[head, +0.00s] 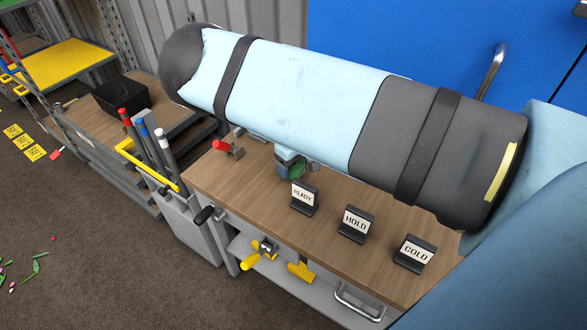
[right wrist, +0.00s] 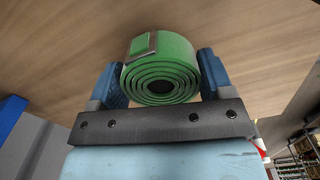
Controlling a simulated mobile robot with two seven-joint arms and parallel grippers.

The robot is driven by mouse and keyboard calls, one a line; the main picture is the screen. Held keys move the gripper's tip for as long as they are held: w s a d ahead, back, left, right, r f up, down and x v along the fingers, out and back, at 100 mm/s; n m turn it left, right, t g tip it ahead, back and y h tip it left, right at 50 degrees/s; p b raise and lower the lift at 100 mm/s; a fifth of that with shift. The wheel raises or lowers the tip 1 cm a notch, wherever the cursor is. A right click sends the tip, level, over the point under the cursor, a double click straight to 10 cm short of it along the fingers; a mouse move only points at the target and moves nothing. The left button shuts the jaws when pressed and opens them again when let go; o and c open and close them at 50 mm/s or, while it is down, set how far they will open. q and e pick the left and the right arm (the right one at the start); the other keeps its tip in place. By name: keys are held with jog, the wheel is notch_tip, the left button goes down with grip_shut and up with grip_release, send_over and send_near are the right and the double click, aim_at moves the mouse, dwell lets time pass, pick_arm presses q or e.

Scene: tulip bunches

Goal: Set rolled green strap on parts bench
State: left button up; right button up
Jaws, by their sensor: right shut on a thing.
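The rolled green strap (right wrist: 160,72) sits between the two blue fingers of my right gripper (right wrist: 163,78), which is shut on it. Its coil faces the camera and a metal buckle shows at its upper left. In the head view my right gripper (head: 291,163) is over the wooden parts bench (head: 232,186), behind the READY sign, and a small part of the strap (head: 298,171) shows. Bench wood lies behind the strap in the right wrist view. I cannot tell whether the strap touches the bench. My left gripper is out of view.
READY (head: 304,197), HOLD (head: 355,223) and COLD (head: 415,252) signs stand along the bench. A red-handled clamp (head: 227,147) is at the back left. A rack of poles (head: 150,150) stands left of the bench. The bench's left part is clear.

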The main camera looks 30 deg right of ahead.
jog(key=shift+f, duration=0.9)
jog(key=shift+f, duration=0.2)
jog(key=o, duration=1)
jog(key=shift+r, duration=0.15)
notch_tip(320, 180, up, 12)
jog(key=shift+r+p, duration=0.1)
jog(key=shift+p, duration=0.4)
